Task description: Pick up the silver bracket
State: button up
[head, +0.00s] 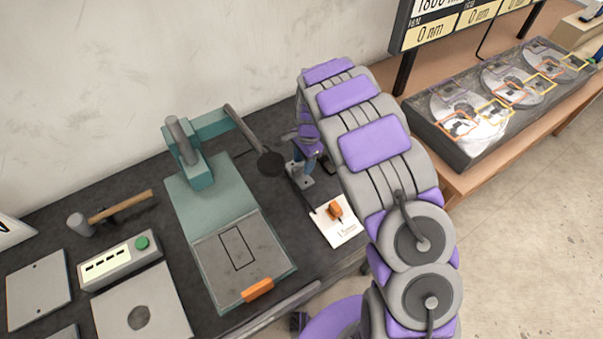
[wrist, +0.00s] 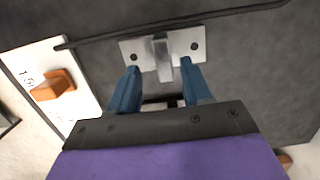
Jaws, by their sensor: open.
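The silver bracket (wrist: 163,50) lies on the dark bench top in the wrist view. It has a flat plate with a hole near each end and a raised rib in the middle. My gripper (wrist: 159,70) is open, with one blue finger on each side of the rib. I cannot tell whether the fingers touch it. In the head view the bracket (head: 296,174) shows partly beside my gripper (head: 311,163), with my arm hiding the area to the right.
A white card (wrist: 45,62) with an orange piece (wrist: 52,85) lies left of the bracket. A thin dark rod (wrist: 215,17) runs along its far side. A green press (head: 207,192) with a lever stands left of my arm in the head view.

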aim_at(298, 166)
jog(key=f, duration=0.1)
jog(key=a+f, duration=0.1)
jog(key=f, duration=0.1)
jog(key=shift+a+f, duration=0.1)
jog(key=shift+a, duration=0.6)
jog(key=shift+c, duration=0.8)
jog(key=shift+d, duration=0.9)
jog(key=c, duration=0.6)
jog(key=shift+c, duration=0.7)
jog(key=shift+s+a, duration=0.1)
jog(key=shift+a, duration=0.55)
grip_shut()
